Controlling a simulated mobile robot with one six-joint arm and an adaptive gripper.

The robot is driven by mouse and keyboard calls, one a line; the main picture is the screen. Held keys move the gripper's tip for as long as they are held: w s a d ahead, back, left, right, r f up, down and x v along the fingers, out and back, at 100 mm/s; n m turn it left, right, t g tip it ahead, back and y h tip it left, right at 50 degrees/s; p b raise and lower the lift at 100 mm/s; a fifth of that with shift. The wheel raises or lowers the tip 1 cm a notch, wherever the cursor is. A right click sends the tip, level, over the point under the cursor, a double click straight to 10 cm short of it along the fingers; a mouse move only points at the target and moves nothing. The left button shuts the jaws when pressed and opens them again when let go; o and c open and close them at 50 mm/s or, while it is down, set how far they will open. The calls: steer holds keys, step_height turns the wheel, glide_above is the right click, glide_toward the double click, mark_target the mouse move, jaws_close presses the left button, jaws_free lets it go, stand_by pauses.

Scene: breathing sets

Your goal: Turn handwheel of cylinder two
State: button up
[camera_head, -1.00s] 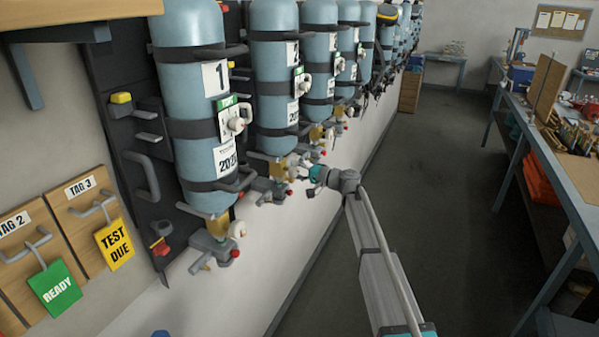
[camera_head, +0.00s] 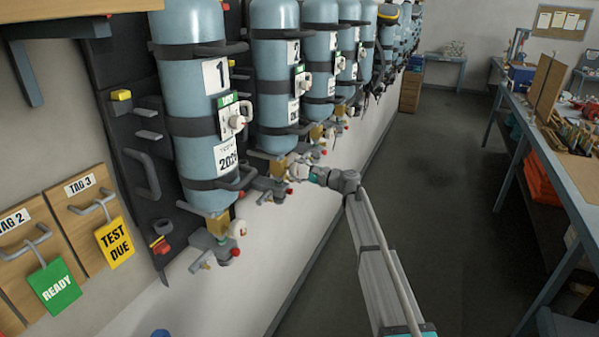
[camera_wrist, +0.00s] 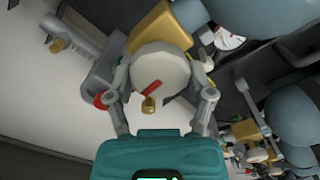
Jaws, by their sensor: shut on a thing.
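Cylinder two (camera_head: 277,75) is a light blue upright bottle with a "2" label, strapped to the wall rack. Its brass valve (camera_head: 277,168) hangs below it. In the wrist view its handwheel (camera_wrist: 160,72) is a pale round knob with a red mark, beside a brass block (camera_wrist: 160,28). My gripper (camera_wrist: 160,82) is shut on the handwheel, one finger on each side of it. In the head view my gripper (camera_head: 304,172) reaches the valve from the right and hides most of the handwheel.
Cylinder one (camera_head: 190,95) stands nearer on the left, with its own valve and pale handwheel (camera_head: 238,228) below. Further cylinders (camera_head: 320,55) line the wall behind. A pressure gauge (camera_wrist: 229,38) is close to my gripper. A workbench (camera_head: 550,160) is at right; the floor between is clear.

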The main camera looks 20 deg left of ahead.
steer(key=shift+m, duration=0.6)
steer(key=o, duration=1.1)
steer(key=shift+a, duration=0.1)
steer(key=s+d, duration=0.1)
steer(key=d, duration=1.1)
